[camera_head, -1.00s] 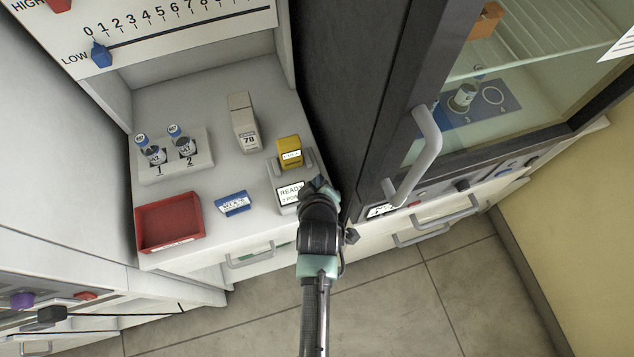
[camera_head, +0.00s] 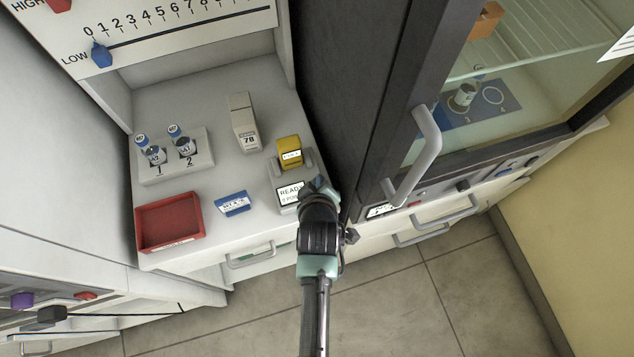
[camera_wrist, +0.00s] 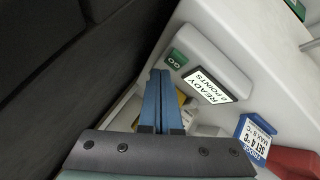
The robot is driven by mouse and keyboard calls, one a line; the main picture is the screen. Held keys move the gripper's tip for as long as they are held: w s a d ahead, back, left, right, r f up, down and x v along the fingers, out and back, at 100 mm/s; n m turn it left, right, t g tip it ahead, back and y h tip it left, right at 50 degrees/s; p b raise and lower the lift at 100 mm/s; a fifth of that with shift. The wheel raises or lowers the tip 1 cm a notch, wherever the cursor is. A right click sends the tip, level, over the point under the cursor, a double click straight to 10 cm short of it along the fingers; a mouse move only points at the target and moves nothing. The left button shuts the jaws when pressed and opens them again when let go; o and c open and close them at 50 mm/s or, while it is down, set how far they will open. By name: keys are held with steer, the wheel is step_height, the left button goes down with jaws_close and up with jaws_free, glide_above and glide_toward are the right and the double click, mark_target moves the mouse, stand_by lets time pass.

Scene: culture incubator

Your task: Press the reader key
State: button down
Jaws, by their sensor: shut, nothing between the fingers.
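The reader (camera_head: 285,199) is a pale box on the bench with a white display that starts "READY"; the display (camera_wrist: 209,85) reads "READY 2 POINTS" in the wrist view. Its green key marked "GO" (camera_wrist: 176,59) sits beside the display in the wrist view; my arm hides it in the head view. My gripper (camera_head: 318,184) is at the reader's right end. In the wrist view its blue fingers (camera_wrist: 160,74) are together and empty, with their tips close to the GO key. I cannot tell whether they touch the reader.
A yellow block (camera_head: 289,149) stands behind the display. A blue label stand (camera_head: 233,203), a red tray (camera_head: 170,222), a rack (camera_head: 202,158) with two vials and a pale box marked 78 (camera_head: 244,122) stand left. The dark incubator (camera_head: 348,100) with its door handle (camera_head: 425,150) is close on the right.

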steer(key=shift+f, duration=0.2)
steer(key=shift+f+b, duration=0.25)
steer(key=shift+b, duration=0.05)
steer(key=shift+f, duration=0.4)
stand_by(0.4)
stand_by(0.4)
steer(key=shift+r+p, duration=0.5)
steer(key=shift+r, duration=0.3)
step_height(320, 180, up, 5)
steer(key=p, duration=0.4)
steer(key=shift+p, duration=0.35)
stand_by(0.3)
